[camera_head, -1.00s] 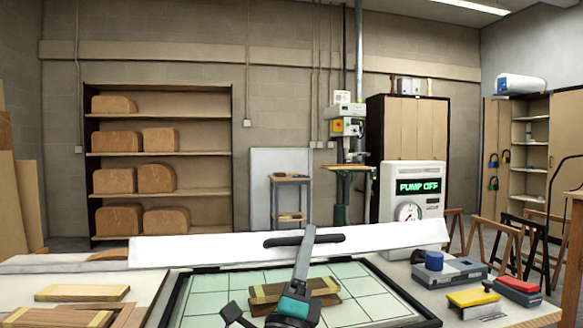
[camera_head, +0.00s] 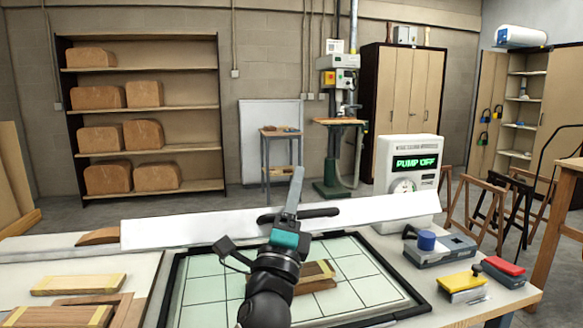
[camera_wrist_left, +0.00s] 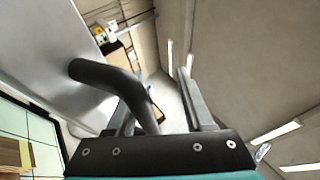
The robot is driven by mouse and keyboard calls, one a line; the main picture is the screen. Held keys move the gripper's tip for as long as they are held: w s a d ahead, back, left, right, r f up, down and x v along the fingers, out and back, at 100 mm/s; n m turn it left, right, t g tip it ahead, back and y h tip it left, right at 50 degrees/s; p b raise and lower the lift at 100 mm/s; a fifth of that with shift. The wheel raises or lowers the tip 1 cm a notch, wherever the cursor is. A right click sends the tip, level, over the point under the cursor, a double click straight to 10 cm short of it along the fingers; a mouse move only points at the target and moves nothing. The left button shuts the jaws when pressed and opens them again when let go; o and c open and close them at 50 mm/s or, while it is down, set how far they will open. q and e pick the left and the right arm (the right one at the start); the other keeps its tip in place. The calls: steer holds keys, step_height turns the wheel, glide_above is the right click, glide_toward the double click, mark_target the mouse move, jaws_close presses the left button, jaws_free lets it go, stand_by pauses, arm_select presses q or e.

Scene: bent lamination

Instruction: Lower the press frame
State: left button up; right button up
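The press frame (camera_head: 390,212) is a long white panel standing raised along the back of the table, with a dark curved handle (camera_head: 325,212) at its middle. My left gripper (camera_head: 296,182) points up and crosses in front of the handle in the head view. In the left wrist view its fingers (camera_wrist_left: 165,105) are apart, and the handle (camera_wrist_left: 105,78) curves in toward the gap between them. I cannot tell whether it touches a finger. Below lies the black-edged press bed (camera_head: 215,285) with a pale green grid, bearing stacked wood strips (camera_head: 318,272). My right gripper is out of view.
On the right are the pump unit (camera_head: 409,165) reading "PUMP OFF", a grey device with a blue knob (camera_head: 440,246), and yellow (camera_head: 461,282) and red (camera_head: 504,270) blocks. Wood pieces (camera_head: 78,284) lie on the left. Shelves and a drill press stand behind.

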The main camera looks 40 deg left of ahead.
arm_select(q)
steer(key=shift+w+a+r+p, duration=0.25)
steer(key=shift+r+p, duration=0.1)
steer(key=shift+r, duration=0.1)
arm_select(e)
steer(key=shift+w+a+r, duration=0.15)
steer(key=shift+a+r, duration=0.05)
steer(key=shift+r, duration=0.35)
